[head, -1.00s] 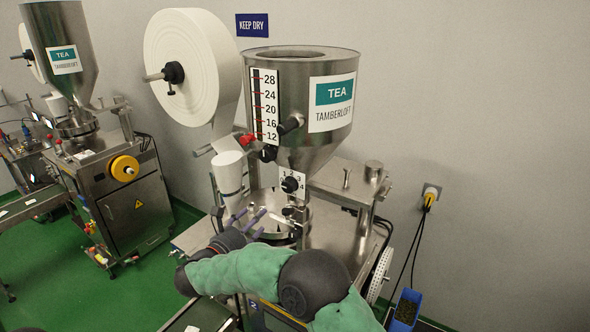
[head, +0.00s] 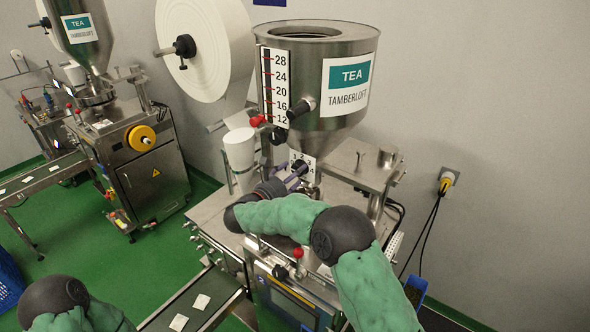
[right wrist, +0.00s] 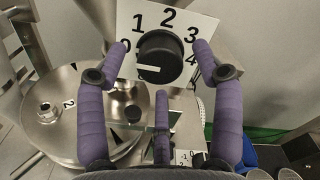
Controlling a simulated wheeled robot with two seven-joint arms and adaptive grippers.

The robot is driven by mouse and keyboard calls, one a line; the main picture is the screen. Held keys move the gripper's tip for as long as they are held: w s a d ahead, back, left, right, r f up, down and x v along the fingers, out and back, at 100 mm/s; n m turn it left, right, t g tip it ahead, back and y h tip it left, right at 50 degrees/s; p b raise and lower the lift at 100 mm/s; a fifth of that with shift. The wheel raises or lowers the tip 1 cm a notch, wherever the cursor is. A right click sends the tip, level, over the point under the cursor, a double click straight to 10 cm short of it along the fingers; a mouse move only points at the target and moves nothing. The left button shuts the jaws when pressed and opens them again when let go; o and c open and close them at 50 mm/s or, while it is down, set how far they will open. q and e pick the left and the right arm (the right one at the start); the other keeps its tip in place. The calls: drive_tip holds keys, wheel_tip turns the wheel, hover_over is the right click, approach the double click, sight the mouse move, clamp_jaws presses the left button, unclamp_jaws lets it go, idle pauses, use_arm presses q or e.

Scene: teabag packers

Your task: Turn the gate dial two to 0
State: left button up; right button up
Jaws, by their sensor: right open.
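The gate dial is a black knob (right wrist: 160,57) with a white pointer line, on a white plate (right wrist: 182,22) numbered 0 to 4. In the right wrist view the line points left, slightly below the 0, which a fingertip partly covers. In the head view the dial plate (head: 303,160) sits under the hopper, partly hidden by my gripper. My right gripper (right wrist: 160,48) is open, with purple fingers on either side of the knob and a third finger below. I cannot tell whether they touch it. It also shows in the head view (head: 293,180). My left gripper is out of view.
The steel tea hopper (head: 318,80) with a scale and red-tipped lever (head: 258,120) rises above the dial. A round steel disc marked 2 (right wrist: 62,112) lies below left of the dial. A conveyor (head: 205,295) runs in front.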

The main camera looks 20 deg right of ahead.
drive_tip(key=shift+w+d, duration=0.4)
drive_tip(key=shift+d, duration=0.15)
drive_tip(key=shift+s+a, duration=0.1)
drive_tip(key=c, duration=1.1)
drive_tip(key=shift+c, duration=0.2)
